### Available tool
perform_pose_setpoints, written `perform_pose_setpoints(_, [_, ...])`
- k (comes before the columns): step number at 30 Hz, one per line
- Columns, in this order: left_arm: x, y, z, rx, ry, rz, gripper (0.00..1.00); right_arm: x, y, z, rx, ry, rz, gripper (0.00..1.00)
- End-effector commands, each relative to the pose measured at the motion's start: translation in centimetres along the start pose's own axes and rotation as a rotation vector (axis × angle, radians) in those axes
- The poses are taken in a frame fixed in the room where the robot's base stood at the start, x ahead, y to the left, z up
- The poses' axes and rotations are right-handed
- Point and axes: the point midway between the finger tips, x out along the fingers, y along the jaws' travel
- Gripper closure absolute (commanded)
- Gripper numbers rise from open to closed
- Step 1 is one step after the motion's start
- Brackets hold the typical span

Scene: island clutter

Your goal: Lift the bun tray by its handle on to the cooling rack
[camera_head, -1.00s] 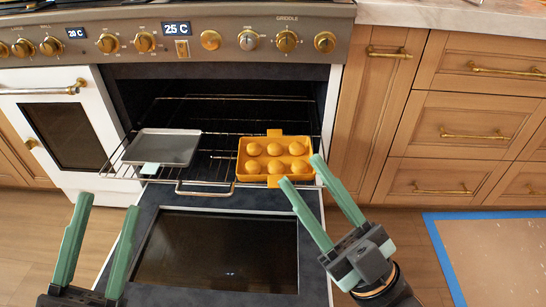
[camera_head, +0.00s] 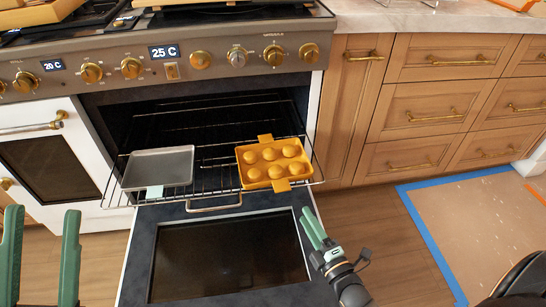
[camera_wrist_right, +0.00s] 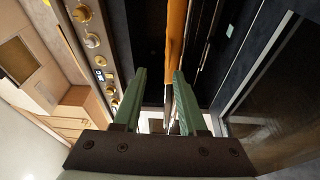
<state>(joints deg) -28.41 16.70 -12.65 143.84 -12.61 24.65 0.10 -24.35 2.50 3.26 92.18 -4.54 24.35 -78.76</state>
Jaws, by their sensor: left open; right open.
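The orange bun tray (camera_head: 242,166) holds several round buns and sits on the pulled-out oven rack (camera_head: 219,188). One handle tab (camera_head: 282,185) sticks out at its front and another (camera_head: 265,138) at its back. My right gripper (camera_head: 309,216) is open and empty, in front and to the right of the front tab, apart from it. In the right wrist view, the tray (camera_wrist_right: 176,38) shows edge-on beyond the open fingers (camera_wrist_right: 160,72). My left gripper (camera_head: 43,212) is open and empty at the far left. I cannot make out a cooling rack for certain.
A grey tray (camera_head: 158,168) lies on the oven rack left of the bun tray. The open oven door (camera_head: 225,260) extends below. Thin metal wire (camera_head: 408,3) shows on the counter (camera_head: 450,18), cut off by the top edge. Wooden drawers (camera_head: 420,110) stand right.

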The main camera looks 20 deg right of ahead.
Motion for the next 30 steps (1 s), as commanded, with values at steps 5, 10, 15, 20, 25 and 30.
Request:
perform_pose_setpoints(5, [0.0,-0.1,0.0,-0.001,-0.001,-0.004,0.5,0.3,-1.5,0.8,-0.06,-0.025,-0.033,0.59])
perform_pose_setpoints(10, [-0.8,0.3,0.7,-0.017,-0.003,-0.008,0.5,3.4,-1.8,0.9,-0.061,-0.026,-0.032,0.59])
perform_pose_setpoints(15, [-1.2,0.7,1.2,-0.039,-0.007,-0.009,0.5,6.0,-1.9,0.9,-0.061,-0.025,-0.035,0.59])
perform_pose_setpoints(20, [-1.4,1.0,1.4,-0.049,-0.011,-0.004,0.5,7.0,-1.8,0.9,-0.061,-0.024,-0.036,0.59])
perform_pose_setpoints(25, [-2.3,1.4,2.4,-0.06,-0.014,-0.003,0.5,9.3,-2.0,1.0,-0.061,-0.024,-0.032,0.59])
perform_pose_setpoints(30, [-2.8,1.8,3.0,-0.07,-0.018,0.005,0.5,11.5,-1.9,1.1,-0.06,-0.024,-0.034,0.59])
